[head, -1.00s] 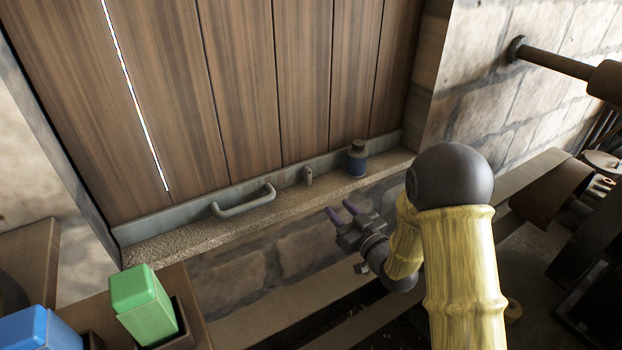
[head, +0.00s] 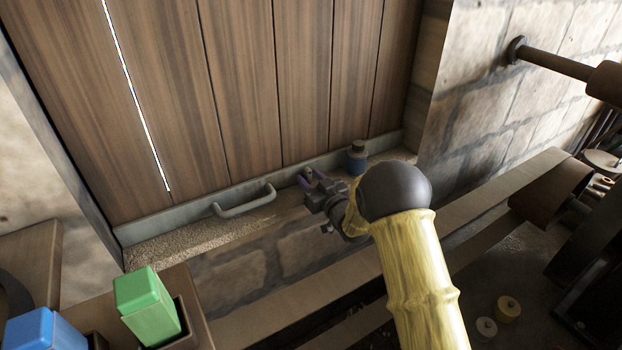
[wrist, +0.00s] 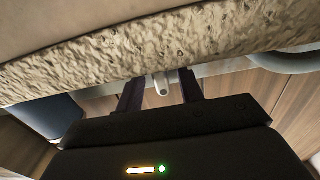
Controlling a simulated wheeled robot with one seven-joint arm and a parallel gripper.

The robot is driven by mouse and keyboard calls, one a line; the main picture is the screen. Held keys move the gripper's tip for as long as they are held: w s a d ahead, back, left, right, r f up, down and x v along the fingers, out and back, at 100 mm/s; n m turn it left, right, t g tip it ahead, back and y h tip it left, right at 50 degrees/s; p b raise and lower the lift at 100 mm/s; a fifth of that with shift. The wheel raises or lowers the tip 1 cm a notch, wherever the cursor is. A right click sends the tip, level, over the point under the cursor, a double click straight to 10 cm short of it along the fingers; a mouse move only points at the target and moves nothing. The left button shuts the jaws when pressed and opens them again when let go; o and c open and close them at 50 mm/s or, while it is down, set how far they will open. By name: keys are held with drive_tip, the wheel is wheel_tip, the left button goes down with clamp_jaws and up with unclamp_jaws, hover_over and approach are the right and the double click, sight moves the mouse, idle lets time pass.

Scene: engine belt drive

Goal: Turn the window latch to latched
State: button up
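The window latch (wrist: 161,84) is a small pale grey lever on the window's bottom rail. In the wrist view it shows between the two dark fingers of my gripper (wrist: 160,92), with a gap on each side. In the head view my gripper (head: 308,180) is at the sill where the latch stands and mostly hides it. The fingers are apart and not closed on the latch. How far along the fingers the latch reaches is hard to tell.
A grey handle (head: 245,201) is left of my gripper on the rail. A blue bottle (head: 357,158) stands close to its right on the stone sill (head: 180,238). Green (head: 146,305) and blue (head: 42,329) blocks are at the lower left. The wooden panels (head: 240,90) rise behind.

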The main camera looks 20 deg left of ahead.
drive_tip(key=shift+w+a, duration=0.1)
drive_tip(key=shift+c, duration=0.5)
clamp_jaws()
